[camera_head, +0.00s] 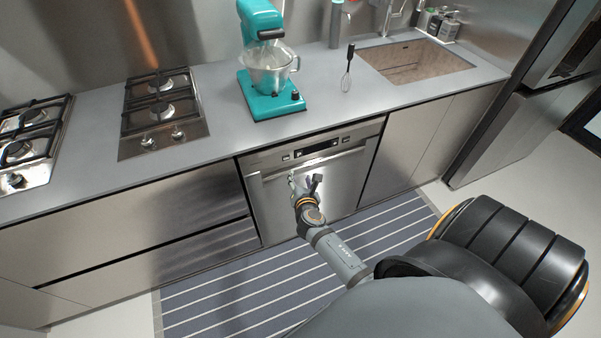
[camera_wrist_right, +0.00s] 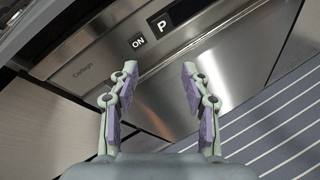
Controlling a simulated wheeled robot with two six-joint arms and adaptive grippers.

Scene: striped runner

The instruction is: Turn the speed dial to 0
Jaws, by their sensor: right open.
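The teal stand mixer (camera_head: 262,98) stands on the grey counter with its glass bowl (camera_head: 270,66) in place. A small dark knob (camera_head: 296,95) sits at the front right of its base and may be the speed dial; its setting is too small to read. My right gripper (camera_head: 304,181) is below the counter, in front of the dishwasher, well under the mixer. In the right wrist view its two fingers (camera_wrist_right: 160,72) are apart with nothing between them. The mixer is out of that view. My left gripper is not in view.
The steel dishwasher (camera_head: 336,194) faces my right gripper. A whisk (camera_head: 347,75) is on the counter right of the mixer, before the sink (camera_head: 412,62). Gas hobs (camera_head: 160,138) lie to the left. A striped runner (camera_head: 240,293) covers the floor. Counter left of the mixer is clear.

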